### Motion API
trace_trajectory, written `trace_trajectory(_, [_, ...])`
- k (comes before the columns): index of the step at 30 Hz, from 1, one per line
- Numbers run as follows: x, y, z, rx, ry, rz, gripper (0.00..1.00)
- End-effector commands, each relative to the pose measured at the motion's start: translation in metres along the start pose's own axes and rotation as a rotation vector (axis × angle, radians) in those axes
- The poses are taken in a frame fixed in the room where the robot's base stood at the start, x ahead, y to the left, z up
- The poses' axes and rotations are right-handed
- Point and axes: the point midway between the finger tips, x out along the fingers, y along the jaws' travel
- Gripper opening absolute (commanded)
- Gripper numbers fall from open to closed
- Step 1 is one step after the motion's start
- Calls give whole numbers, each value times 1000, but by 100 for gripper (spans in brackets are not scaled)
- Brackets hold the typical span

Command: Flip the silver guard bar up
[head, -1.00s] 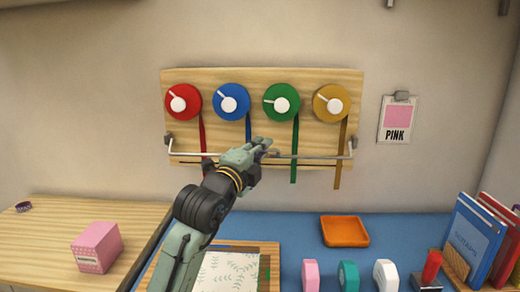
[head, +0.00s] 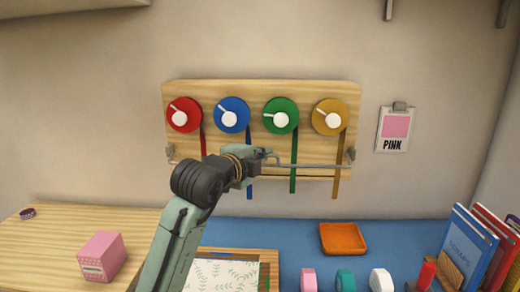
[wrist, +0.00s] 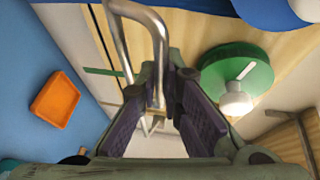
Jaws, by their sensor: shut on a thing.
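The silver guard bar (head: 315,165) runs across the lower part of the wooden ribbon board (head: 355,93), below the four round spools and in front of the hanging ribbons. Its end bracket (head: 350,155) shows at the right; much of its left half is behind my arm. My gripper (head: 268,154) is at the middle of the bar, shut on it. In the wrist view, a bent piece of silver bar (wrist: 118,42) passes between my dark finger pads (wrist: 172,108). The exact contact is partly hidden by the fingers.
Red (head: 185,105), blue (head: 223,108), green (head: 290,108) and yellow (head: 320,108) spools are on the board above my gripper. An orange tray (head: 343,240) and tape rolls stand on the blue mat below. A pink box (head: 102,255) stands left. Wall space above the board is clear.

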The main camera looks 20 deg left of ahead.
Motion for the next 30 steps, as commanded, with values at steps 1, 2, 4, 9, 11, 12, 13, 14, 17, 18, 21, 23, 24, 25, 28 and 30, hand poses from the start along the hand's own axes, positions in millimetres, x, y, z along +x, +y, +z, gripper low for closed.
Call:
trace_trajectory(1, [-1, -10, 0, -12, -1, 30, 0])
trace_trajectory(2, [0, -10, 0, -19, 0, 46, 0])
trace_trajectory(4, [0, -9, 0, -31, 1, 75, 0])
trace_trajectory(9, [0, -6, 1, -39, 0, 94, 0])
trace_trajectory(11, [0, -6, 1, -39, 0, 93, 0])
trace_trajectory(12, [0, -6, 1, -39, 0, 92, 0])
trace_trajectory(13, [0, -6, 1, -39, 0, 92, 0])
trace_trajectory(14, [0, -6, 1, -38, 0, 92, 0])
trace_trajectory(17, [0, -6, 1, -38, 0, 91, 11])
trace_trajectory(18, [0, -6, 1, -38, 0, 91, 14])
trace_trajectory(21, [0, -6, 1, -38, 0, 92, 16])
trace_trajectory(23, [0, -6, 1, -38, 0, 92, 16])
trace_trajectory(24, [0, -6, 1, -39, 0, 92, 16])
trace_trajectory(25, [0, -6, 1, -38, 0, 92, 16])
trace_trajectory(28, [0, -6, 1, -39, 0, 92, 16])
trace_trajectory(30, [-4, -6, 1, -38, 0, 92, 16])
